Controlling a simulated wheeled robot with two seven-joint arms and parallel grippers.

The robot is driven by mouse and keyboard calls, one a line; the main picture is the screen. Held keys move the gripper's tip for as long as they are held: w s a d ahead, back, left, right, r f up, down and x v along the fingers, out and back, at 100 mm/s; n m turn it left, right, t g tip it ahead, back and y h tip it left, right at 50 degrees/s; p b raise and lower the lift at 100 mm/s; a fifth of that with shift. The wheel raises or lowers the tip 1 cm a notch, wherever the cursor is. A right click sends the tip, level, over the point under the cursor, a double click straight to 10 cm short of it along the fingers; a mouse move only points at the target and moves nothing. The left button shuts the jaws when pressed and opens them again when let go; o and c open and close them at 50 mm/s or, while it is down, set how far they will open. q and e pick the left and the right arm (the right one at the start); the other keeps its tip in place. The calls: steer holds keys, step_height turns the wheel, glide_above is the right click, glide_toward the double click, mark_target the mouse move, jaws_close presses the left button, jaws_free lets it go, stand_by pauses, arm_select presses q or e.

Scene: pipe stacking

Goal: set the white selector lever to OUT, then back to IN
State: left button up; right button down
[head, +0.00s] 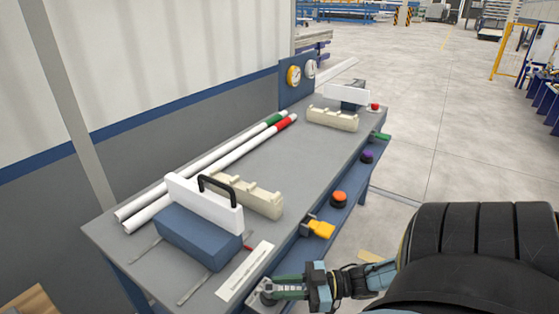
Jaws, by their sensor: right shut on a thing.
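My right gripper (270,291) is at the near front corner of the grey workbench (290,165), low in the picture. Its green fingers are shut at a small grey selector housing (259,303) on the bench's front edge. The white selector lever is at the fingertips and almost wholly hidden by them, so its IN or OUT setting cannot be read. My left gripper is not in view.
A white label strip (245,272) and a blue box with a white panel (197,237) stand close by. Cream cradles (332,119) and white pipes (205,170) lie farther back. Orange (338,198) and purple (367,156) knobs and a yellow handle (321,229) line the front edge.

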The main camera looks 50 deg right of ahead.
steer(key=shift+w+n+g+y+b, duration=0.1)
steer(key=shift+n+g+y+b, duration=0.2)
steer(key=shift+n+g+y, duration=0.1)
steer(key=shift+y, duration=0.3)
stand_by(0.5)
steer(key=c, duration=1.4)
jaws_free()
steer(key=shift+c, duration=0.2)
steer(key=shift+d, duration=0.1)
steer(key=v, duration=1.3)
steer(key=shift+r, duration=0.2)
steer(key=shift+d, duration=0.15)
